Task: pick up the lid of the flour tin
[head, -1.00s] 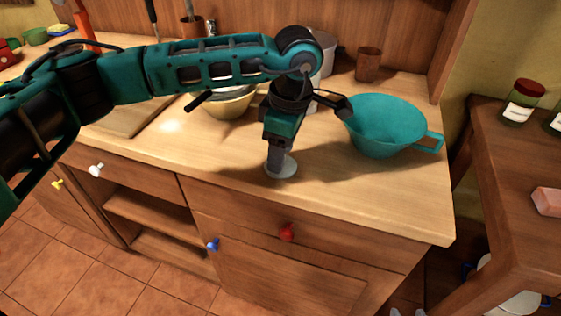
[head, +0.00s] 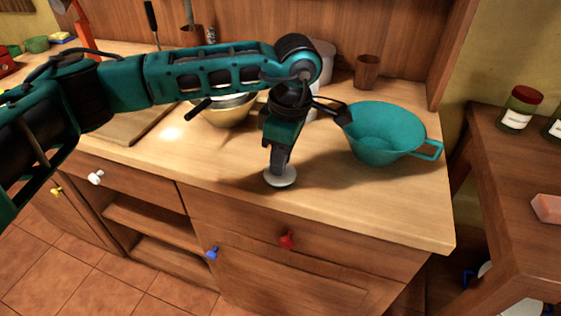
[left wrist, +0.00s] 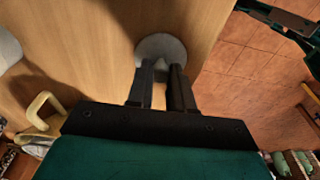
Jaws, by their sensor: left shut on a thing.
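The lid (head: 280,178) is a small pale grey disc near the front edge of the wooden counter. My left gripper (head: 279,163) points down over it and is shut on the knob at its middle. In the left wrist view the round lid (left wrist: 160,45) shows beyond the two dark fingertips (left wrist: 161,72), with part of the knob between them. I cannot tell whether the lid is touching the counter. A pale grey tin (head: 322,62), perhaps the flour tin, stands behind my arm and is mostly hidden.
A teal colander-like bowl (head: 385,135) with a handle stands right of my gripper. A yellowish bowl (head: 228,110) is behind on the left. A brown cup (head: 367,72) stands at the back. The counter (head: 350,195) is clear at the front right.

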